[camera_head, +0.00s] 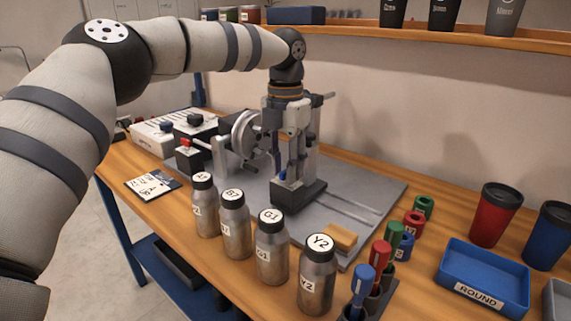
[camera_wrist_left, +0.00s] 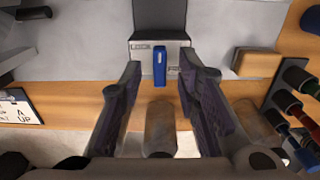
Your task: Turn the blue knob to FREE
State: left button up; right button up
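The blue knob (camera_wrist_left: 160,68) is upright in the left wrist view, on the front of a grey block (camera_wrist_left: 146,55). A label that looks like LOCK is left of it and a partly covered one, seemingly FREE, is right. A bit of blue, likely the knob (camera_head: 283,174), shows in the head view beside my fingers. My left gripper (camera_wrist_left: 160,80) is open, with one dark finger on each side of the knob and visible gaps between. In the head view my left gripper (camera_head: 290,170) points down at the machine. My right gripper is in neither view.
Metal bottles (camera_head: 271,247) stand in a row in front of the machine's grey base plate (camera_head: 365,190). A wooden block (camera_head: 340,238) lies on the plate's near corner. A handwheel (camera_head: 245,135) is left of my gripper. A blue tray (camera_head: 485,275) is at the right.

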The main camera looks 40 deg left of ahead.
pick_arm(q)
grip_shut()
jog(key=shift+r, duration=0.1)
jog(key=m, duration=0.3)
jog(key=shift+p, duration=0.4)
jog(key=m, duration=0.3)
jog(key=shift+a+m, duration=0.1)
jog(key=shift+m, duration=0.2)
jog(key=m, duration=0.6)
jog(key=shift+w, duration=0.15)
jog(key=shift+w+m, duration=0.1)
jog(key=shift+m, duration=2.6)
grip_release()
